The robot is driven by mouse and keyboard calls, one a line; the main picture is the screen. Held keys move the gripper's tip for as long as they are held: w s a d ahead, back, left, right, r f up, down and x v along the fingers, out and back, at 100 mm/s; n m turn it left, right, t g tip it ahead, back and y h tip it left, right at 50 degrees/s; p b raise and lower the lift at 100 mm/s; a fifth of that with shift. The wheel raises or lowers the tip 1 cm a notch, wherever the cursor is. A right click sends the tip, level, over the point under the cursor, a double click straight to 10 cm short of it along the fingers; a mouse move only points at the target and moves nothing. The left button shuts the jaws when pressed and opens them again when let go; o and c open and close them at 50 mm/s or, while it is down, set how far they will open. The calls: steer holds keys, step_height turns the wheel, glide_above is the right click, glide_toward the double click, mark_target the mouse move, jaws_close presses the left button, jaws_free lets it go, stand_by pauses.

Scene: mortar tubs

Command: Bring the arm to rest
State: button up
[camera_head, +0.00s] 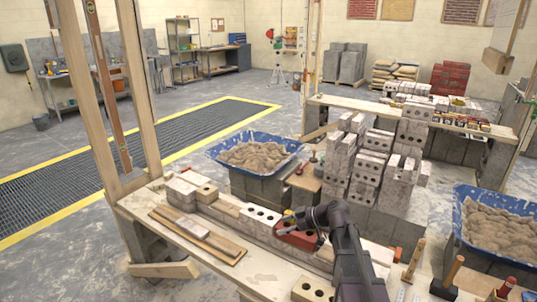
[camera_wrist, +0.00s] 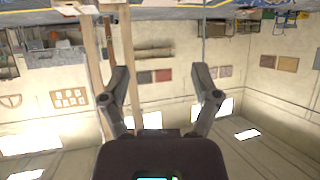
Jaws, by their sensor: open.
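My gripper (camera_head: 287,219) is at the end of my dark arm, which rises from the bottom of the head view and bends left over the front bench. In the wrist view my gripper (camera_wrist: 160,72) has its two fingers wide apart with nothing between them. The wrist view shows the room upside down, with wall, ceiling and lights beyond the fingers.
The front bench (camera_head: 262,268) carries pale bricks (camera_head: 260,215) and wooden boards (camera_head: 198,238). Blue mortar tubs stand behind (camera_head: 211,153) and at the right (camera_head: 458,206). Stacked bricks (camera_head: 369,172) stand behind my arm. Timber posts (camera_head: 98,100) rise at the left. Hammers (camera_head: 447,277) stand at the lower right.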

steer(key=s+d+f+m+g+h, duration=0.2)
steer(key=s+d+f+m+h, duration=0.2)
steer(key=s+m, duration=0.3)
steer(key=s+d+f+m+g+h, duration=0.1)
steer(key=s+d+f+m+h, duration=0.4)
steer(key=s+m+h, duration=0.2)
steer(key=s, duration=0.2)
steer(key=shift+s+d+f+g+h, duration=0.25)
steer(key=shift+s+d+g+h, duration=0.05)
steer(key=shift+d+g, duration=0.1)
